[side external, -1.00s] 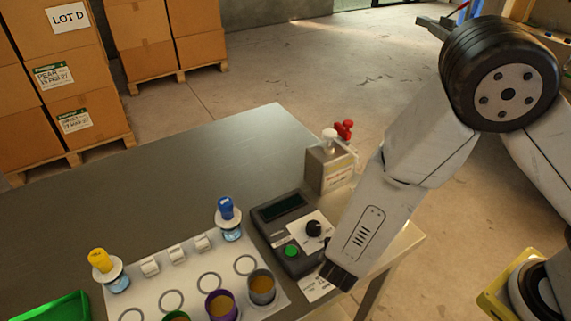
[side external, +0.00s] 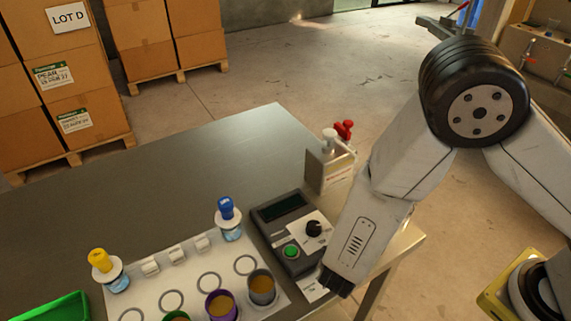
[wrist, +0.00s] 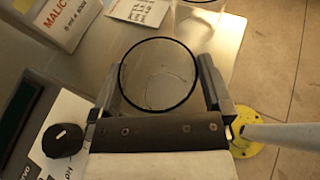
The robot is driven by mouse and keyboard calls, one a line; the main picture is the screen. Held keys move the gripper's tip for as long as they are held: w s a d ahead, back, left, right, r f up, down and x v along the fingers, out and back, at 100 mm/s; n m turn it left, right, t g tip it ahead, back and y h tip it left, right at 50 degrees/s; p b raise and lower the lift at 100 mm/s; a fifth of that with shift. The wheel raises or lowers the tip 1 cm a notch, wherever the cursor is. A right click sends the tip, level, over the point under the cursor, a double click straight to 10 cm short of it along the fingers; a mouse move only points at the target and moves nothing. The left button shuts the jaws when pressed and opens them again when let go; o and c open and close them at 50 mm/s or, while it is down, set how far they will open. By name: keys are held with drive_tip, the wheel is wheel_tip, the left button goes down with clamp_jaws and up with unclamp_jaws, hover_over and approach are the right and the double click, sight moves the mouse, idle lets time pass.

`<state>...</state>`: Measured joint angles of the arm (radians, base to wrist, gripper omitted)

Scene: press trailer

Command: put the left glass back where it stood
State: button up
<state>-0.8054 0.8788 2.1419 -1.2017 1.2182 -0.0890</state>
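A clear glass (wrist: 158,104) with a dark rim shows in the wrist view, seen from above, between the fingers of my gripper (wrist: 159,78). Both fingers lie against its sides with no visible gap, so my gripper looks shut on it. I cannot tell whether its base touches the surface below. A second clear glass (wrist: 196,17) is cut off by the top edge of the wrist view.
The dark knob (wrist: 62,140) of the meter (side external: 283,216) is close left of my gripper. A jug labelled MALIC (wrist: 58,22) and a printed card (wrist: 138,10) are beyond. A white rack (side external: 150,302) with cups and stamp-like bottles is left; the table (side external: 150,190) behind is clear.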

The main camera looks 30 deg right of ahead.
drive_tip(key=shift+r, duration=0.1)
drive_tip(key=shift+a+r, duration=0.1)
drive_tip(key=v, duration=1.1)
drive_tip(key=shift+s+a, duration=0.25)
drive_tip(key=shift+a, duration=0.1)
drive_tip(key=w+d+r+m+g+y, duration=0.1)
drive_tip(key=d+m+y, duration=0.3)
drive_tip(key=d+m, duration=0.2)
drive_tip(key=d+r+m+g+y, duration=0.1)
drive_tip(key=d+m+y, duration=0.3)
drive_tip(key=m, duration=0.5)
drive_tip(key=w+d+r+m+g+y, duration=0.1)
drive_tip(key=d+r+m+g+y, duration=0.1)
drive_tip(key=d+m, duration=0.5)
drive_tip(key=shift+w+d+r+y, duration=0.15)
drive_tip(key=shift+d+r+y, duration=0.05)
drive_tip(key=shift+d+y, duration=0.25)
drive_tip(key=shift+w+d+r+y, duration=0.15)
drive_tip(key=shift+d+y, duration=0.25)
drive_tip(key=shift+y, duration=0.05)
drive_tip(key=shift+w+d+r+m, duration=0.1)
drive_tip(key=shift+d+r+m, duration=0.15)
drive_tip(key=shift+m, duration=0.35)
